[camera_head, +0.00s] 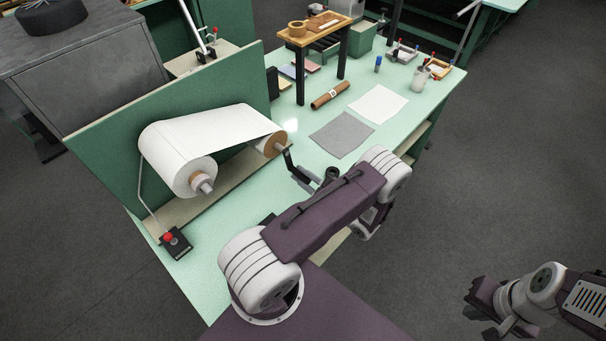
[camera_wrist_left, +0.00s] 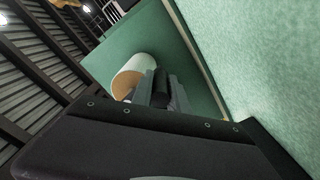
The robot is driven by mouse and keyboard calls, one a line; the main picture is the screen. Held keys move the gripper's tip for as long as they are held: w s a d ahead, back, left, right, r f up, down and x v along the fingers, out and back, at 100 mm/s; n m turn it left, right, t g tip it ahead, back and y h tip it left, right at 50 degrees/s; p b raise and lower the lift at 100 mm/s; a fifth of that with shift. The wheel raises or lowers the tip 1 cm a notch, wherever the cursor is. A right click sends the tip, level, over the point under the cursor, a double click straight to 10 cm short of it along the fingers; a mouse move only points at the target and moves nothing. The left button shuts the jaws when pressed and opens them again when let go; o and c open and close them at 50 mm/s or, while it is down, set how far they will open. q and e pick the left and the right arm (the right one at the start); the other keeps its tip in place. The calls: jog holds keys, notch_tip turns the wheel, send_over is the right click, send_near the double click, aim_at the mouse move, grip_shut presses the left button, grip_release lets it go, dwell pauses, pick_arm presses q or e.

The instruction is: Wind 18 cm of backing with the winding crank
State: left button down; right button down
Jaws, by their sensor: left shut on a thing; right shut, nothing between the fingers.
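White backing (camera_head: 205,132) stretches from a thick roll (camera_head: 181,174) at the left to a cardboard-cored roll (camera_head: 273,145) at the right. The black winding crank (camera_head: 289,160) sticks out from the right roll's end. My left gripper (camera_head: 314,183) is at the crank's outer end, partly hidden by my arm. In the left wrist view its fingers are shut on the dark crank handle (camera_wrist_left: 161,90), with a roll (camera_wrist_left: 132,75) just beyond. My right gripper (camera_head: 478,301) is shut and empty, over the floor at lower right, away from the bench.
The green bench (camera_head: 207,264) has a black switch box with a red button (camera_head: 175,243) at its left. Grey (camera_head: 342,134) and white (camera_head: 379,103) sheets and a brown roll (camera_head: 330,95) lie behind the crank. A small wooden-topped stand (camera_head: 314,28) rises farther back. Floor at right is clear.

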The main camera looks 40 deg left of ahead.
dwell(0.3)
pick_arm(q)
jog(key=c, duration=1.3)
grip_release()
jog(key=d+b, duration=0.1)
jog(key=d, duration=0.2)
jog(key=d+b, duration=0.1)
jog(key=d, duration=0.2)
jog(key=s+d+b, duration=0.1)
jog(key=d, duration=0.2)
